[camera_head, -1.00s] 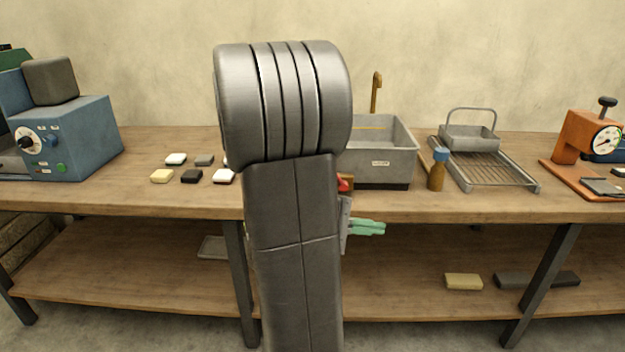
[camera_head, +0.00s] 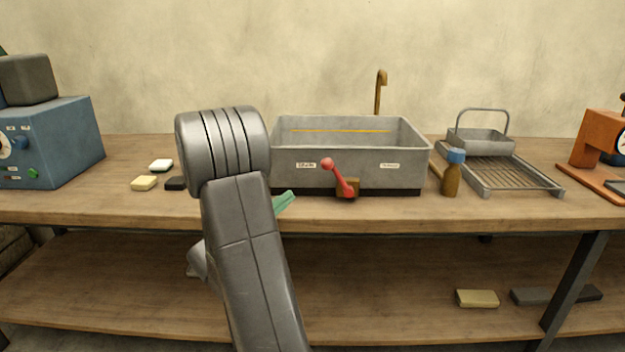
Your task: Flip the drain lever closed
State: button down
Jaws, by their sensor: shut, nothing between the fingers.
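The red drain lever (camera_head: 344,180) is on the front of the grey sink basin (camera_head: 395,176), on a small brown mount (camera_head: 349,186). It tilts up and to the left, with its round knob at the upper end. A small label sits on the basin front to each side of the lever. My gripper (camera_head: 285,201) shows only as green fingers past my arm, left of the lever and apart from it, near the bench's front edge. The fingers look closed together with nothing in them. The rest of my gripper is hidden behind my arm.
A brown bottle with a blue cap (camera_head: 452,172) stands right of the basin, beside a wire rack (camera_head: 515,178). Several small blocks (camera_head: 145,183) lie at the left near a blue machine (camera_head: 50,150). The bench top just left of the basin is partly hidden by my arm.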

aim_at(332, 165)
jog(key=x, duration=1)
jog(key=shift+d+r, duration=0.1)
jog(key=d+r+m+g+y, duration=0.3)
jog(key=d+m, duration=0.1)
jog(key=shift+s+r+m+g, duration=0.1)
jog(key=shift+r+m+g, duration=0.2)
jog(key=shift+r+g, duration=0.1)
jog(key=shift+d+r+m+g+y+b, duration=0.2)
jog(key=shift+d+m+g+y, duration=0.15)
jog(key=shift+d+y, duration=0.4)
jog(key=shift+d+r+m+g+y+b, duration=0.2)
jog(key=shift+d+m+y, duration=0.25)
jog(key=shift+d, duration=0.5)
jog(key=shift+d+m+g+y+b, duration=0.15)
jog(key=shift+d+m+g+y, duration=0.2)
jog(key=shift+d+y, duration=0.45)
jog(key=shift+d, duration=0.15)
jog(key=shift+s+r, duration=0.1)
